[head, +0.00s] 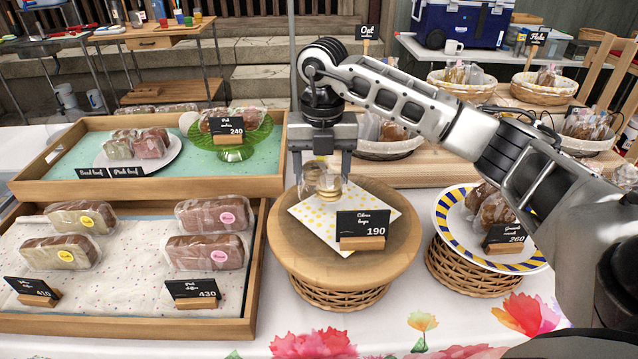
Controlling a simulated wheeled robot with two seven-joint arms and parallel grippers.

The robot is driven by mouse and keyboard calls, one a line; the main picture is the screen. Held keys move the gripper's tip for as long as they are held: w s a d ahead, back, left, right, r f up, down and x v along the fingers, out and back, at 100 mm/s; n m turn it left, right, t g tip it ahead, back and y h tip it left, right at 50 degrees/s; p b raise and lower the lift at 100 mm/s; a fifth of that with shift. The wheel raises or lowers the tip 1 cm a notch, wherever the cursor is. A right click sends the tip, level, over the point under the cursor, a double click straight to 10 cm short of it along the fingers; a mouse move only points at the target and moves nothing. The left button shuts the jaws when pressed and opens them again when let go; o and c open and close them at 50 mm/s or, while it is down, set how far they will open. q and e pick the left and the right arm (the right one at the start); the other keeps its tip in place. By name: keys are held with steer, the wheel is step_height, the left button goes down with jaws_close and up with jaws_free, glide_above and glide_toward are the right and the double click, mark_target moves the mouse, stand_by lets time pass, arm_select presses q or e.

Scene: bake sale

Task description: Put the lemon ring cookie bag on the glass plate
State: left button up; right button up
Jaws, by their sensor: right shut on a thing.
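My right gripper (322,172) points down over the round wooden stand, its fingers on either side of a clear bag of pale ring cookies (325,186). It is shut on this bag, whose upper part is partly hidden by the gripper. The bag is at the white and yellow dotted napkin; I cannot tell whether it touches it. A green glass plate on a foot (248,152) stands in the upper left tray and bears wrapped cakes behind a black 240 sign. My left gripper is not in view.
A black 190 sign (362,225) stands in front of the bag on the round wooden stand (300,258). Trays of wrapped loaves (212,252) lie left. A blue-and-yellow-rimmed plate (448,238) on a basket stands right, below my right arm. Baskets (388,152) stand behind.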

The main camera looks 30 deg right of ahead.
mark_target(319, 169)
steer(key=shift+w+a+f+p, duration=0.1)
steer(key=shift+w+f+p, duration=0.05)
steer(key=shift+f, duration=0.8)
steer(key=shift+w+a+f+p, duration=0.1)
steer(key=shift+f+p, duration=0.05)
steer(key=shift+f, duration=0.75)
steer(key=shift+f, duration=0.1)
steer(key=o, duration=0.7)
steer(key=shift+f, duration=0.1)
step_height(319, 169, up, 12)
steer(key=shift+r, duration=0.2)
